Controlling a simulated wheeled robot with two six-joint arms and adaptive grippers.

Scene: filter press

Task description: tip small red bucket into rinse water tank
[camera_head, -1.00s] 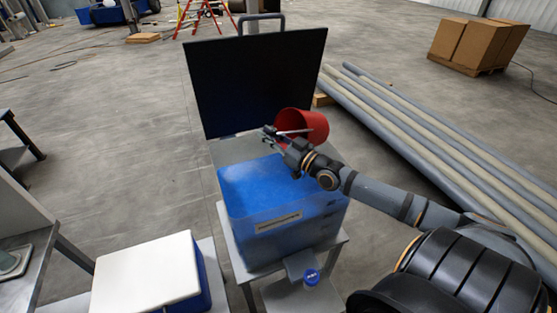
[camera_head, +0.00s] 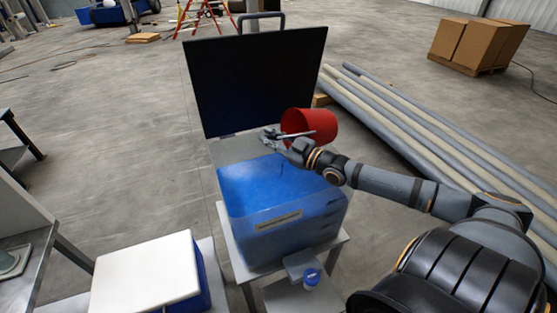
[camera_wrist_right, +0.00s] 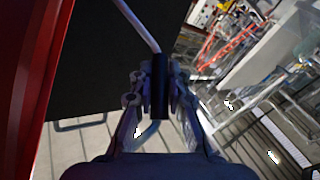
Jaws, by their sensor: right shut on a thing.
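The small red bucket (camera_head: 312,122) hangs tilted well onto its side above the back right of the rinse water tank (camera_head: 300,232). The tank is a clear box with blue water and a label on its front wall. My right gripper (camera_head: 280,143) is above the tank's back edge, shut on the bucket's handle. In the right wrist view the fingers (camera_wrist_right: 160,95) close on the handle's dark grip (camera_wrist_right: 158,88), and the red bucket wall (camera_wrist_right: 25,75) fills the left edge. The bucket's inside is not clearly visible. My left gripper is out of view.
A black upright panel (camera_head: 255,80) stands behind the tank. A white-lidded blue box (camera_head: 148,268) is at the lower left. Long pipes (camera_head: 440,150) lie on the floor at right.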

